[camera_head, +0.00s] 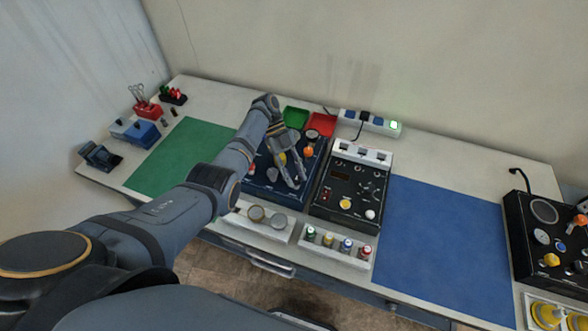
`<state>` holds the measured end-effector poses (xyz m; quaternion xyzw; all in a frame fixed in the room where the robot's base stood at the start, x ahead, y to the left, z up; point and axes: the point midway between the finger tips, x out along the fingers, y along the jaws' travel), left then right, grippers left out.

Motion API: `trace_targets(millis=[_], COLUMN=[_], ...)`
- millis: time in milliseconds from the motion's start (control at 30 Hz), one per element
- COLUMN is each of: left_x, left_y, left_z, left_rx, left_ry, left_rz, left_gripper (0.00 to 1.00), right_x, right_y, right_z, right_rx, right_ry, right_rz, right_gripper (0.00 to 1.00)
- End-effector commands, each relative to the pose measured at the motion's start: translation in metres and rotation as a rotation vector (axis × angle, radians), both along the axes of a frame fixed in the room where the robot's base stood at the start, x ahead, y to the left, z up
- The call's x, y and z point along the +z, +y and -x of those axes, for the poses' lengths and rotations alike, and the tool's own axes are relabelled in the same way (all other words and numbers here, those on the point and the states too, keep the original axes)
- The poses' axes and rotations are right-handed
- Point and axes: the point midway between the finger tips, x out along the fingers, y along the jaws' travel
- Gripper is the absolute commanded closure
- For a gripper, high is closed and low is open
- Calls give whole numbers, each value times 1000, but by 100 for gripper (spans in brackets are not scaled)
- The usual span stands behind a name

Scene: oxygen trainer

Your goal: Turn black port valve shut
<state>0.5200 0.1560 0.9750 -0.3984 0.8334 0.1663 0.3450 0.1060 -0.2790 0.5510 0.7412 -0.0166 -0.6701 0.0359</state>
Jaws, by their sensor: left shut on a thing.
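My left gripper (297,184) reaches down over the dark blue trainer box (258,189) in the middle of the bench. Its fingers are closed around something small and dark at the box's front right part. This appears to be the black port valve, mostly hidden between the fingertips, so its angle cannot be told. A yellow knob (283,159) and an orange knob (308,152) show on the same box, beside the fingers. My right gripper is not in view.
A black panel box (337,202) stands close on the right. Trays with gauges (257,213) and coloured bottles (329,240) lie in front. Green (296,117) and red (321,123) bins stand behind. The blue mat (440,240) and green mat (178,160) are clear.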

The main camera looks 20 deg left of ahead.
Motion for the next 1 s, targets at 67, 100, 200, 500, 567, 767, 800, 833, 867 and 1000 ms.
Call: trace_targets(millis=[67,100,200,500,567,767,800,833,867,1000], left_x=[1,0,0,0,0,0,0,0,0,0], left_y=[0,0,-1,-1,-1,-1,-1,-1,-1,-1], left_z=[-2,-2,-2,-2,-2,-2,-2,-2,-2,-2], left_rx=[-39,-59,-98,-153,-156,-158,-158,-157,-157,-157], left_ry=[-3,-3,-4,-4,-4,-4,-4,-3,-3,-3], left_rz=[0,-1,0,0,1,1,1,0,0,0], left_gripper=[100,100,100,100,100,100,100,100,100,54], right_x=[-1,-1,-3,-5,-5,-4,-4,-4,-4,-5], right_y=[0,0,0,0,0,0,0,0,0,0], right_z=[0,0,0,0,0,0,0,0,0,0], right_rx=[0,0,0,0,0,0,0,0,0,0], right_ry=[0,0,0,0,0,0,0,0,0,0], right_rz=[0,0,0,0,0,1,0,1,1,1], right_gripper=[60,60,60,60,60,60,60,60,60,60])
